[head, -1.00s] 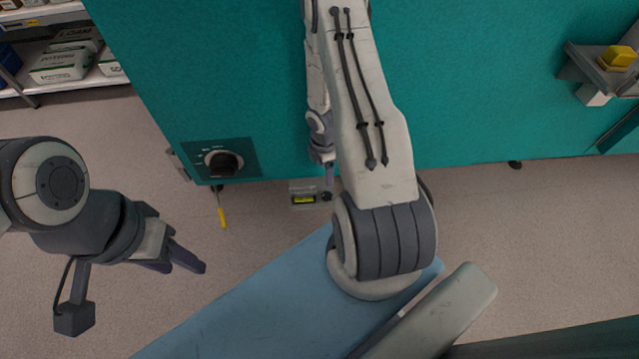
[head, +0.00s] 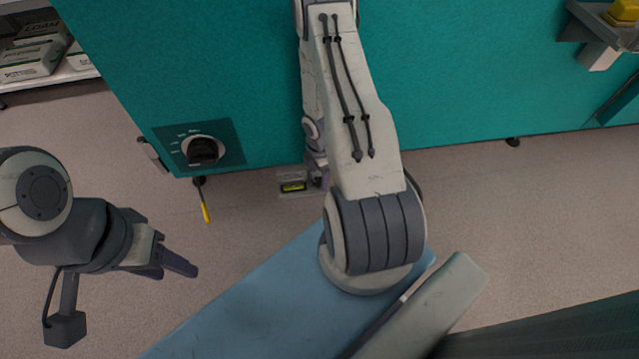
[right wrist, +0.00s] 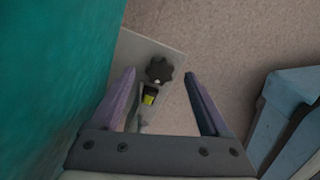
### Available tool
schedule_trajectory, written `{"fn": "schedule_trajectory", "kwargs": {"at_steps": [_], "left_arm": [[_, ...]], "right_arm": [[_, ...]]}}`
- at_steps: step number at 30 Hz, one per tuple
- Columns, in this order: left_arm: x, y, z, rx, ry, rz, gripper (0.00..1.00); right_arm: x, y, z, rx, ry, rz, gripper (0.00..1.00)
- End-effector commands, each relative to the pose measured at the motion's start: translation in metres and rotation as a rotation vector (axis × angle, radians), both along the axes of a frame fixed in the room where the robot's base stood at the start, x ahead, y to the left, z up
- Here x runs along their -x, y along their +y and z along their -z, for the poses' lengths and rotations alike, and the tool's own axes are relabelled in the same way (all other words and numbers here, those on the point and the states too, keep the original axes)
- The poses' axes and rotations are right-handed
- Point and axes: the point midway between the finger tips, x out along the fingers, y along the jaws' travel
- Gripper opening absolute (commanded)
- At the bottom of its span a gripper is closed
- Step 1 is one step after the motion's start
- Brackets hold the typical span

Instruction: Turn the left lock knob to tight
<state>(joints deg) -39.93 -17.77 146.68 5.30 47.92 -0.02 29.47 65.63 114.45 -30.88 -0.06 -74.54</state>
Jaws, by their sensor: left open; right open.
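A black lobed knob (right wrist: 160,70) sits on a pale grey plate (right wrist: 133,50) in the right wrist view, beyond and between my open right fingertips (right wrist: 159,74). They look apart from it, though the gap in depth is hard to judge. In the head view this knob is largely hidden by my right gripper (head: 320,175), beside a small grey box with a yellow-green display (head: 293,187). I cannot read its tight or loose state. My left gripper (head: 178,268) is open and empty above the floor, left of the blue surface.
The teal chamber wall (head: 250,80) bears a black rotary dial (head: 203,151) on a dark panel. A yellow-handled tool (head: 206,212) is below it. A blue padded surface (head: 260,300) lies at the bottom. A shelf with bags (head: 30,60) stands top left.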

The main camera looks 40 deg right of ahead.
Motion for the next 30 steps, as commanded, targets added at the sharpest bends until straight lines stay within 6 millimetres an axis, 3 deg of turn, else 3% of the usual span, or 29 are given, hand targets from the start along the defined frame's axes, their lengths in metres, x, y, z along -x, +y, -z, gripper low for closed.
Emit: {"fn": "schedule_trajectory", "kwargs": {"at_steps": [1, 3, 14, 20, 21, 30], "left_arm": [[0.0, 0.0, 0.0122, 0.0, 0.0, 0.0, 0.5], [0.0, 0.0, 0.0168, 0.0, 0.0, 0.0, 0.5], [0.0, 0.0, 0.0182, 0.0, 0.0, 0.0, 0.5], [0.0, 0.0, 0.0182, 0.0, 0.0, 0.0, 0.5], [0.0, 0.0, 0.0182, 0.0, 0.0, 0.0, 0.5], [0.0, -0.0001, 0.0189, 0.0, 0.0, 0.0, 0.5]], "right_arm": [[0.0001, -0.0003, 0.012, 0.0, 0.0, 0.001, 0.8], [0.0002, -0.0004, 0.0165, 0.0, 0.0, 0.002, 0.8], [0.0004, -0.0009, 0.0178, 0.0, 0.0, 0.002, 0.8], [0.0004, -0.0009, 0.0179, 0.0, 0.0, 0.002, 0.07], [0.0004, -0.0009, 0.0179, 0.0, 0.0, 0.002, 0.0], [0.0005, -0.0008, 0.0182, 0.0, 0.0, 0.039, 0.0]]}}
